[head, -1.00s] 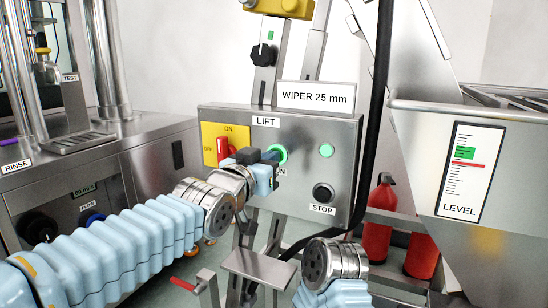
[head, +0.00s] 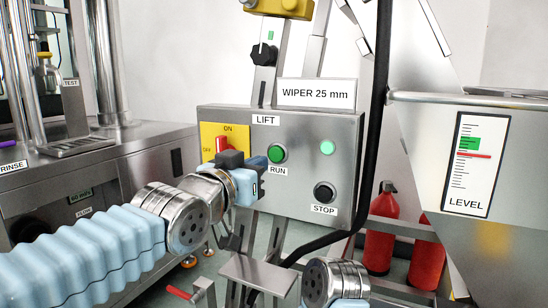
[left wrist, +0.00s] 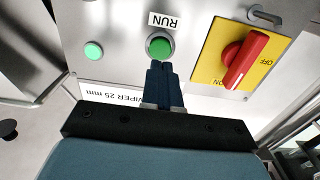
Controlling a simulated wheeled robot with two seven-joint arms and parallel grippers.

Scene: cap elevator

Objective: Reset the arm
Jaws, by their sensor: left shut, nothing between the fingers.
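My left gripper (head: 264,161) is shut and empty in front of the lift panel (head: 300,192), left of the green RUN button (head: 277,154) in the head view. In the left wrist view its dark fingers (left wrist: 162,70) lie together, tips close below the RUN button (left wrist: 159,48) in the picture; I cannot tell the exact gap. The left arm reaches in from the lower left. A metal end of my right arm (head: 334,284) shows at the bottom; its fingers are not visible.
The red rotary switch (left wrist: 245,60) points to ON. A green lamp (head: 328,146) and black STOP button (head: 324,193) are on the panel. A black cable (head: 376,120) hangs at the right. A steel bracket (head: 258,273) stands below. Red extinguishers (head: 381,235) stand behind.

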